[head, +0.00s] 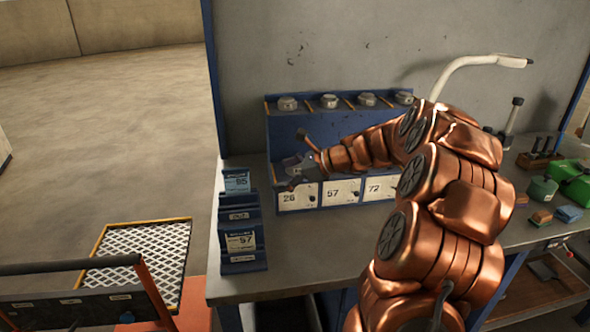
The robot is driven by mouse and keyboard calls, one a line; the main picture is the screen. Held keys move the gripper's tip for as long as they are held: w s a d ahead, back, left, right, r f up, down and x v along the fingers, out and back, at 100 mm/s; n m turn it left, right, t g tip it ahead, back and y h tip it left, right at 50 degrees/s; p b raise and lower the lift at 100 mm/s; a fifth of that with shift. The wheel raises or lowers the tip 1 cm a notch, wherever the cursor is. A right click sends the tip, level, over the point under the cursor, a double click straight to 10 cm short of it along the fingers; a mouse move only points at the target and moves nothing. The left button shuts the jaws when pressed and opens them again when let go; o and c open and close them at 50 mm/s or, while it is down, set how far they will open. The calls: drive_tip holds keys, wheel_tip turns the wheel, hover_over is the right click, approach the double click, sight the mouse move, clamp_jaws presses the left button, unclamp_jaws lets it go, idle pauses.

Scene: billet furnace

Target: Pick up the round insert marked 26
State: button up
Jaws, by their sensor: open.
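A blue rack (340,127) stands on the workbench against the wall. Several small round grey inserts sit along its top shelf; the leftmost is an insert (288,103). Any numbers on the inserts are too small to read. White plates on the rack's lower front read what looks like 26 (298,197), then 57 (336,191) and 72 (381,188); further right is hidden by my arm. My gripper (287,172) is open in front of the rack's left part, above the plate 26 and below the leftmost insert. Nothing shows between its fingers.
A blue stand (242,250) with cards reading 95 and 57 is at the bench's left end. Green items (573,181) and small blocks (541,217) lie at the right.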

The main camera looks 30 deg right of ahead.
sight(295, 167)
drive_tip(key=d+m, duration=0.1)
drive_tip(key=d, duration=0.2)
drive_tip(key=w+d+m+t+h, duration=0.1)
drive_tip(key=d+m, duration=0.1)
drive_tip(key=d, duration=0.2)
drive_tip(key=d+f+m+t, duration=0.1)
drive_tip(key=d, duration=0.3)
drive_tip(key=shift+w+d+m+h, duration=0.1)
drive_tip(key=shift+w+m+h, duration=0.1)
drive_tip(key=shift+m+h, duration=0.2)
drive_tip(key=shift+w+d+f+t, duration=0.1)
drive_tip(key=shift+w+d+t, duration=0.05)
drive_tip(key=shift+t, duration=0.25)
drive_tip(key=shift+p+x, duration=0.9)
drive_tip(key=shift+x, duration=2.85)
drive_tip(key=shift+w+d, duration=0.15)
drive_tip(key=shift+d, duration=0.05)
clamp_jaws()
